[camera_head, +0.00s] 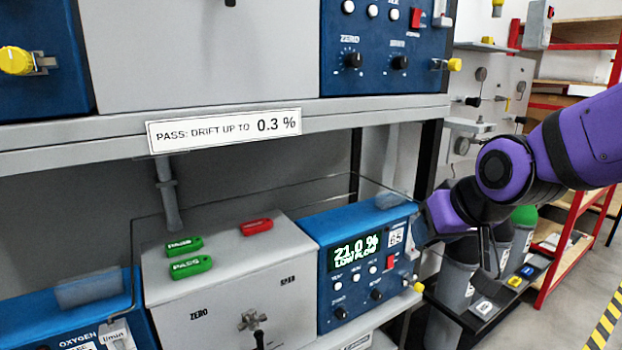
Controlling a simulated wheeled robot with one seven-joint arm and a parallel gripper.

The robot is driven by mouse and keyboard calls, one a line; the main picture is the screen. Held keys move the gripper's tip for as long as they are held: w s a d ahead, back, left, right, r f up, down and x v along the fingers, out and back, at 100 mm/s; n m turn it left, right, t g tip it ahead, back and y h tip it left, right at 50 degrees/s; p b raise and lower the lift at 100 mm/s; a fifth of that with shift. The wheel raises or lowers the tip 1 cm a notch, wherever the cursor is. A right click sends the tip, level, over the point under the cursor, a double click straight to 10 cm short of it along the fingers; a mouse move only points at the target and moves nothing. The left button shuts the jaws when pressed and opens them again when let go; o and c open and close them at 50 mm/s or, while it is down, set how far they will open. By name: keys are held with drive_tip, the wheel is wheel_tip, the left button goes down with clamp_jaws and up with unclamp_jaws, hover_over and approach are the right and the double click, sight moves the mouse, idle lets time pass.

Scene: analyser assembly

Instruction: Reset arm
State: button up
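My purple and black arm comes in from the right. Its end, my gripper (490,250), hangs right of the blue analyser (345,240), in front of the gas cylinders. The fingers are dark and partly lost against the background, so I cannot tell whether they are open or shut. I see nothing clearly held. The analyser's display reads 21.0 % and LOW FLOW.
A grey box (220,260) left of the analyser carries two green PASS tags (190,266) and a red tag (257,227). A shelf edge (380,112) with a drift label (224,131) runs above. Cylinders (455,290) and a red rack (570,225) stand at right.

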drive_tip(key=s+d+r+m+g+h, duration=0.1)
drive_tip(key=s+d+r, duration=0.2)
drive_tip(key=s+d, duration=0.2)
drive_tip(key=s+d+r+m+g+h, duration=0.1)
drive_tip(key=s+d+r, duration=0.1)
drive_tip(key=s+d, duration=0.3)
drive_tip(key=s, duration=0.4)
drive_tip(key=shift+d+r, duration=0.2)
drive_tip(key=shift+r, duration=0.2)
